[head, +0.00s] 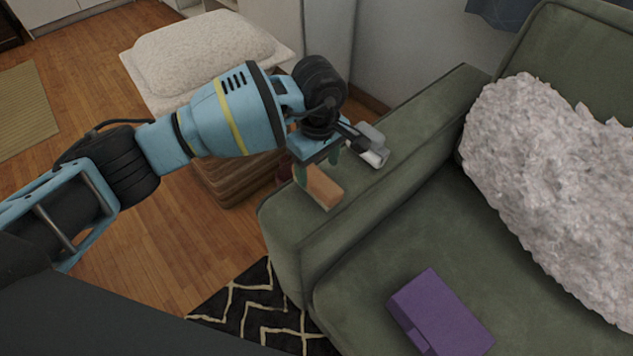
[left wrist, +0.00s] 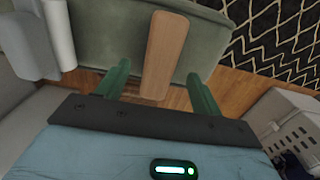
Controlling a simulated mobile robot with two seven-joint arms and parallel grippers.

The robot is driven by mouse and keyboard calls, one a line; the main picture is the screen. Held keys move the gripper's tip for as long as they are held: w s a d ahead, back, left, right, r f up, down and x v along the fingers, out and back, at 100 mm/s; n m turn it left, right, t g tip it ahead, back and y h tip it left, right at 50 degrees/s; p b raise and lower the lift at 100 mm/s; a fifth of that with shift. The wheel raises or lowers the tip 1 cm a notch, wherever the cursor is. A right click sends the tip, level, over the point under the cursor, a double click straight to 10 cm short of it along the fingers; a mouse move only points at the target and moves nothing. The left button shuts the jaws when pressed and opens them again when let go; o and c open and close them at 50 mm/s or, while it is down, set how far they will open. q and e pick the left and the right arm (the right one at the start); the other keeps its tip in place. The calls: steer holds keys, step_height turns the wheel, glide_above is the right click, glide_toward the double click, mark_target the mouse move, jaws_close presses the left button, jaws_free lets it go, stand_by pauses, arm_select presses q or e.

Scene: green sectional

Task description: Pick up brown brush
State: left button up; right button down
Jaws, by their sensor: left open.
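The brown brush (head: 322,188) lies on the green sofa's armrest, near its front end. In the left wrist view the brush (left wrist: 165,55) is a long light-brown block running away from the gripper, between the two green fingers. My left gripper (head: 318,168) is over the armrest at the brush's near end. It is open, with one finger (left wrist: 117,78) left of the brush and the other (left wrist: 203,95) right of it, both apart from it. The gripper hides part of the brush in the head view. My right gripper does not show.
A grey-white object (head: 372,146) stands on the armrest close beside the gripper. A purple box (head: 440,318) and a fluffy white cushion (head: 545,170) lie on the sofa seat. A white-cushioned stool (head: 205,50) stands behind my arm. A black patterned rug (head: 255,310) lies on the wood floor.

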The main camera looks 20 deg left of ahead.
mark_target(317, 177)
arm_select(q)
steer(key=shift+a+f, duration=0.1)
steer(key=shift+f, duration=2.75)
steer(key=c, duration=1.1)
